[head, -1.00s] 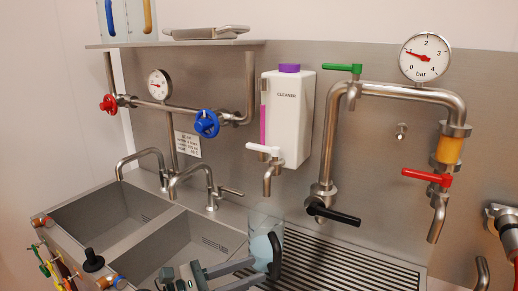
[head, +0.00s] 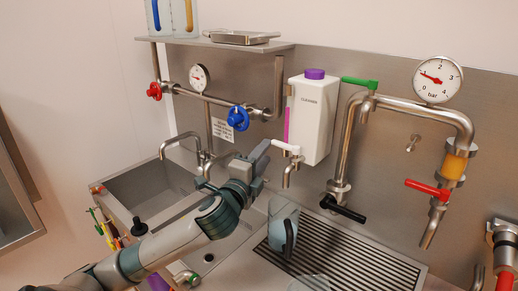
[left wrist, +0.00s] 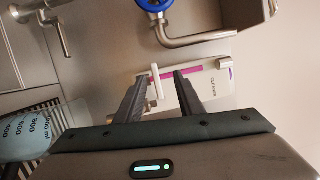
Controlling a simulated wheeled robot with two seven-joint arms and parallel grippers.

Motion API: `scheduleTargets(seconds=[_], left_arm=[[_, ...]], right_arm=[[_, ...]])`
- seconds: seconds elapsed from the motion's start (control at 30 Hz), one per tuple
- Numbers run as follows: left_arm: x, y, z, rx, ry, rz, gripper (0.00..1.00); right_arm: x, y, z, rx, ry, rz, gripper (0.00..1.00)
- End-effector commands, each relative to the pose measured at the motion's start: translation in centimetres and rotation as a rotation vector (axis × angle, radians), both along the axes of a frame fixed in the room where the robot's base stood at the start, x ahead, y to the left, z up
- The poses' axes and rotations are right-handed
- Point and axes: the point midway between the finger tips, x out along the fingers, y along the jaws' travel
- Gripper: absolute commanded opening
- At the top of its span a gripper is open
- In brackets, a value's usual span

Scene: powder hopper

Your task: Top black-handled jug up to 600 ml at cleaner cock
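The black-handled jug (head: 279,222) stands on the drain grate below the cleaner cock, with pale blue in it and its black handle towards me. The left wrist view shows part of the jug (left wrist: 25,135) with its scale marks; I cannot read the level. The white cleaner container (head: 311,118) hangs on the back panel, with a purple cap and a magenta strip. Its cock (head: 288,163) has a white lever (left wrist: 155,83). My left gripper (head: 262,153) is beside the lever. In the left wrist view its fingers (left wrist: 161,75) are apart, with the lever between them. My right gripper is out of view.
A steel sink (head: 150,190) lies at the left. A pipe with a green lever (head: 359,83), a black lever (head: 342,208) and a red lever (head: 428,188) stands to the right. A clear vessel (head: 308,284) shows at the bottom edge.

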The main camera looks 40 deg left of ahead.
Motion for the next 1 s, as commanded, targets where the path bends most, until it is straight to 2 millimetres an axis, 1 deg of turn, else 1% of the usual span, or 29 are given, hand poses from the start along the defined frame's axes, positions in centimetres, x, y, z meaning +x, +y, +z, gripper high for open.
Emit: scheduleTargets(seconds=[0.03, 0.2, 0.53, 0.67, 0.87, 1.0], left_arm=[[0.3, -0.1, 0.4, -0.028, 0.024, 0.003, 0.34], [0.6, -0.3, -0.3, -0.074, 0.075, 0.009, 0.34], [0.6, -0.2, -0.4, -0.074, 0.076, 0.010, 0.34], [0.9, -0.2, -0.4, -0.074, 0.075, 0.010, 0.34], [2.2, 0.1, -0.4, -0.074, 0.074, 0.011, 0.34], [3.6, 0.5, -0.5, -0.074, 0.074, 0.012, 0.34]], right_arm=[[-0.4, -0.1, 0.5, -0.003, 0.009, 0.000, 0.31], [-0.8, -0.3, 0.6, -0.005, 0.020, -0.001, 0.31], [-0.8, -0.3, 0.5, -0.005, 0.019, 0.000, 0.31], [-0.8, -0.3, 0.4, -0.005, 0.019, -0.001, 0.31], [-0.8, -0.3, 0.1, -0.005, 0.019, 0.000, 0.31], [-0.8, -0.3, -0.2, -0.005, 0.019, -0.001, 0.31]])
